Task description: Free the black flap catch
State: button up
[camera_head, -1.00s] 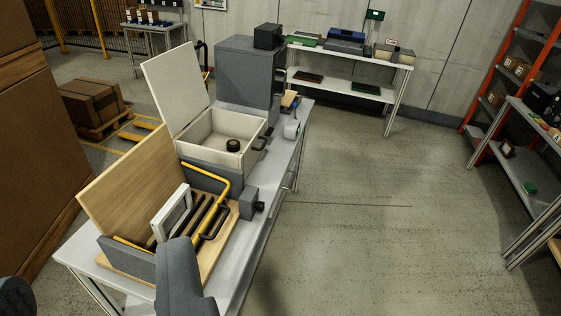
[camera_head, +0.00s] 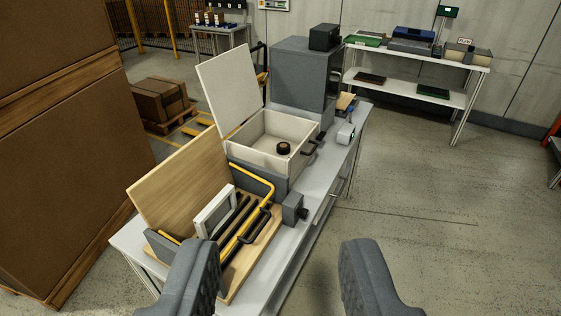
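My gripper (camera_head: 280,246) is open and empty, its two grey fingers wide apart at the bottom of the picture. The left finger overlaps the near end of the bench; the right one is over the floor. I cannot make out for sure which part is the black flap catch. A grey block with a small black knob (camera_head: 304,213) sits on the bench edge, beyond and between the fingers. Left of it, an open wooden case (camera_head: 183,183) holds a white frame (camera_head: 214,210), a yellow bent bar (camera_head: 262,179) and dark bars with a black handle (camera_head: 259,228).
Behind the case, a white box (camera_head: 268,151) with a raised lid holds a dark round piece (camera_head: 284,148). A grey cabinet (camera_head: 304,78) stands farther back. Large cartons (camera_head: 60,130) rise at left. The floor right of the bench (camera_head: 325,190) is clear.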

aim_at(320, 137)
jog(key=i, duration=0.95)
jog(key=z, duration=0.35)
jog(key=k, duration=1.2)
jog(key=z, duration=1.2)
jog(key=i, duration=2.5)
jog(key=u, duration=1.2)
jog(key=i, duration=0.85)
jog(key=u, duration=0.7)
